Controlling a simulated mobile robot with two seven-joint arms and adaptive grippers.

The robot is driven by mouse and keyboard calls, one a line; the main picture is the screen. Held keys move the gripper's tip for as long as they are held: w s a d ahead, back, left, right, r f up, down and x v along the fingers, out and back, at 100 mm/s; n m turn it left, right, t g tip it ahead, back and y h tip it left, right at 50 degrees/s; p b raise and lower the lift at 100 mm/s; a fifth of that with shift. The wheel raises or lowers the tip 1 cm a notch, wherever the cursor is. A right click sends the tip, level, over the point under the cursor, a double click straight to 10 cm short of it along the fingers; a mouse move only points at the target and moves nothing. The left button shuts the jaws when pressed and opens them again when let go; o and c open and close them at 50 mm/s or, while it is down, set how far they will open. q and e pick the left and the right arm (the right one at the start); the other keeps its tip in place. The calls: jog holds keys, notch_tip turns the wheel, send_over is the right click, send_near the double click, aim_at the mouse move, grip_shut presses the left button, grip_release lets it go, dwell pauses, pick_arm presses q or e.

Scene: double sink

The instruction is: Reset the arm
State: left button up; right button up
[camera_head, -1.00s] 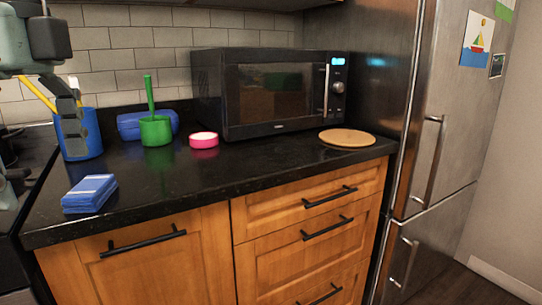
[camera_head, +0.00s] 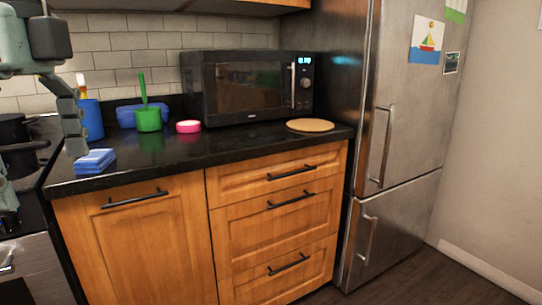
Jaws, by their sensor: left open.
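My left gripper (camera_head: 72,125) hangs at the left of the view, fingers pointing down, in front of the counter's left end. It is open and nothing shows between its fingers. Its fingertips appear just above and left of a blue folded cloth or sponge stack (camera_head: 95,161) in the picture; I cannot tell how far apart they are in depth. Part of my left arm shows at the upper left edge. My right gripper is not in view.
The black counter (camera_head: 230,146) holds a blue cup (camera_head: 92,120), a green pot (camera_head: 148,120), a blue container (camera_head: 126,117), a pink round dish (camera_head: 188,127), a microwave (camera_head: 240,88) and a round wooden board (camera_head: 310,125). A steel fridge (camera_head: 410,110) stands right. Floor (camera_head: 400,275) is clear at lower right.

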pick_arm(q)
jog(key=w+d+f+m+t+h, duration=0.1)
jog(key=w+f+m+t+h, duration=0.15)
jog(key=w+h, duration=0.65)
jog(key=w+a+f+n+t+h, duration=0.2)
jog(key=w+a+n+t+h, duration=0.15)
jog(key=w+a+t, duration=0.55)
jog(key=w+a+f+n+t+y, duration=0.25)
jog(key=a+f+n+y, duration=0.35)
jog(key=f, duration=0.4)
jog(key=w+a+f+n+t+y, duration=0.2)
jog(key=a+f+n+t+y, duration=0.25)
jog(key=a+f, duration=0.4)
jog(key=s+d+f+n+g+y, duration=0.1)
jog(key=s+f+g+y, duration=0.2)
jog(key=f, duration=0.7)
jog(key=s+f+n+g+y, duration=0.1)
jog(key=s+f+n+g, duration=0.1)
jog(key=s+f, duration=0.5)
jog(key=s+d+f+n+g+y, duration=0.1)
jog(key=s+f+g+y, duration=0.15)
jog(key=f, duration=0.95)
jog(key=s+d+f+g+h, duration=0.3)
jog(key=s+d+f+g, duration=0.4)
jog(key=s+d+f, duration=0.8)
jog(key=shift+s+d+f+m+g, duration=0.25)
jog(key=shift+d+f+m+g, duration=0.1)
jog(key=shift+d, duration=0.35)
